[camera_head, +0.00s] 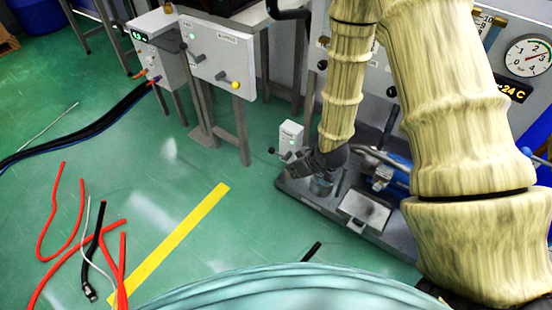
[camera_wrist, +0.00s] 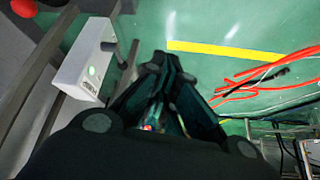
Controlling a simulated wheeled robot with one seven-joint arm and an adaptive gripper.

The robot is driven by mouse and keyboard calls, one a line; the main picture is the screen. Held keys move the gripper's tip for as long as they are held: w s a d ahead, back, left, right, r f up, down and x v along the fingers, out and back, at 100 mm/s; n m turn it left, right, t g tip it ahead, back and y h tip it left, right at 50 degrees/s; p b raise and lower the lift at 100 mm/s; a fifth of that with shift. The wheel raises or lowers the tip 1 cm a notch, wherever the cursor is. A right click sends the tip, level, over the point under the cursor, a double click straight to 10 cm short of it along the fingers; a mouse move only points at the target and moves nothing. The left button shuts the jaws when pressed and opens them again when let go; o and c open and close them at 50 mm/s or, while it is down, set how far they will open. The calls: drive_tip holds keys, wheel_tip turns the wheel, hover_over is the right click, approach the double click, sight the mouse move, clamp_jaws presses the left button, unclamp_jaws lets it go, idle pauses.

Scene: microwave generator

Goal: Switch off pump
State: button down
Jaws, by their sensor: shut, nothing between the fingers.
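A small white switch box (camera_head: 291,137) with a green light stands at the back left of the grey pump base (camera_head: 330,213). A dark knob or lever shows at its lower left. My gripper (camera_head: 289,177) is shut and empty, just below and in front of the box. In the wrist view the fingertips (camera_wrist: 160,62) meet to the right of the lever, seemingly apart from it. The box's label is too small to read.
Blue pump parts (camera_head: 385,178) and a metal plate (camera_head: 364,209) sit on the base, partly hidden by my arm. A white panel (camera_head: 217,57) with a yellow knob stands at the back. Red hoses (camera_head: 80,230) and a yellow floor stripe (camera_head: 180,240) lie left.

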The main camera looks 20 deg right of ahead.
drive_tip(key=w+d+n+t+y+b, duration=0.1)
drive_tip(key=w+d+n+t+b, duration=0.15)
drive_tip(key=w+b, duration=0.9)
drive_tip(key=n+b, duration=0.1)
drive_tip(key=b, duration=0.7)
approach(272, 149)
drive_tip(key=a+r+x, duration=0.1)
drive_tip(key=x, duration=0.5)
drive_tip(key=shift+w+d+f, duration=0.15)
drive_tip(key=shift+d+f, duration=0.25)
drive_tip(key=shift+f, duration=0.15)
drive_tip(key=shift+d+r+p, duration=0.1)
drive_tip(key=shift+p, duration=0.25)
drive_tip(key=shift+p, duration=0.3)
